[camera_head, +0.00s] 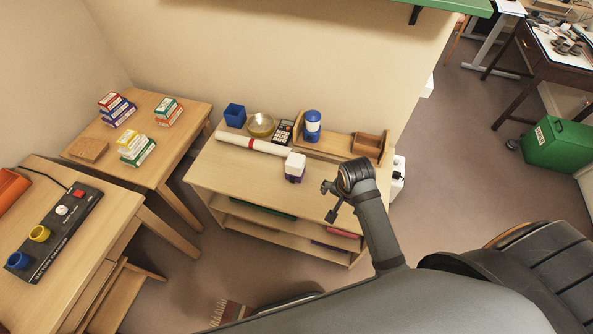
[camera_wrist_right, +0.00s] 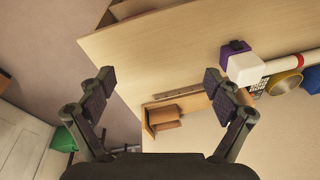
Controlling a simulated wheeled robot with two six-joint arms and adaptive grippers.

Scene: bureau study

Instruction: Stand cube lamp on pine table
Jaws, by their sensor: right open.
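In the right wrist view the cube lamp (camera_wrist_right: 243,64) is to the right, outside my fingers. My right gripper (camera_head: 331,201) is open and empty, right of the lamp and apart from it; its two fingers (camera_wrist_right: 160,80) are spread in the wrist view. A second light wood table (camera_head: 150,168) stands to the left. I cannot tell which table is the pine one. My left gripper is out of view.
Stacked small boxes (camera_head: 136,150) occupy the left table. A control panel (camera_head: 62,228) lies nearer left.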

